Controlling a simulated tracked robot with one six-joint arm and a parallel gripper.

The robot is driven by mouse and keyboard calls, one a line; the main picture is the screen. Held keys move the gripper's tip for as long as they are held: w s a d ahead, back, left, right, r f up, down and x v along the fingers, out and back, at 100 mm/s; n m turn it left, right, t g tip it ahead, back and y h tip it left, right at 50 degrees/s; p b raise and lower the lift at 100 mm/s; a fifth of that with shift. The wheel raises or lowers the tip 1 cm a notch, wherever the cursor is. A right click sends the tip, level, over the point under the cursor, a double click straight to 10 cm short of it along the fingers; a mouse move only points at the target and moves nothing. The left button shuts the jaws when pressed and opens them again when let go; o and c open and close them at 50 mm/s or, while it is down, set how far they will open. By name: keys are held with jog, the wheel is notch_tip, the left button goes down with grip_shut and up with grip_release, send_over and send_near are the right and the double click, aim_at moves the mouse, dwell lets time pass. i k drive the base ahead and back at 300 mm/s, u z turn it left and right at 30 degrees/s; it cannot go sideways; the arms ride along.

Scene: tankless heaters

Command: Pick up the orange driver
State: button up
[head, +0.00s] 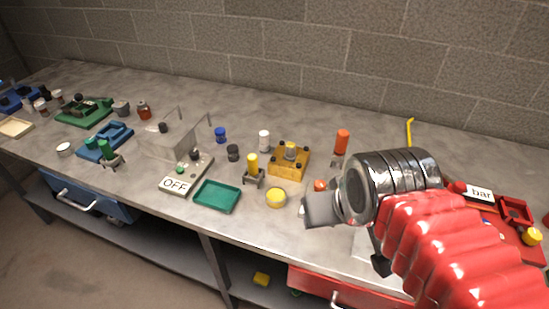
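An upright orange-handled tool (342,142), which looks like the orange driver, stands near the back of the grey workbench, just behind my wrist. A pale holder or shaft shows below its handle, and its lower end is partly hidden by my arm. My gripper (318,208) is in front of it and to the left, low over the front part of the bench. Only its grey finger part shows from the side, so its opening cannot be made out. No object is visible in it. A small orange-red item (320,185) sits right beside the gripper.
A yellow block (289,161) with black knobs, a yellow-handled tool (253,164) in a stand, a yellow cup (276,198) and a green tray (217,196) lie to the left. A red fixture (515,212) is at right. The brick wall bounds the back.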

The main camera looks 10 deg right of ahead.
aim_at(342, 137)
jog(key=k, duration=1.25)
jog(key=u, duration=0.5)
jog(key=i, duration=1.65)
jog(key=z, duration=0.6)
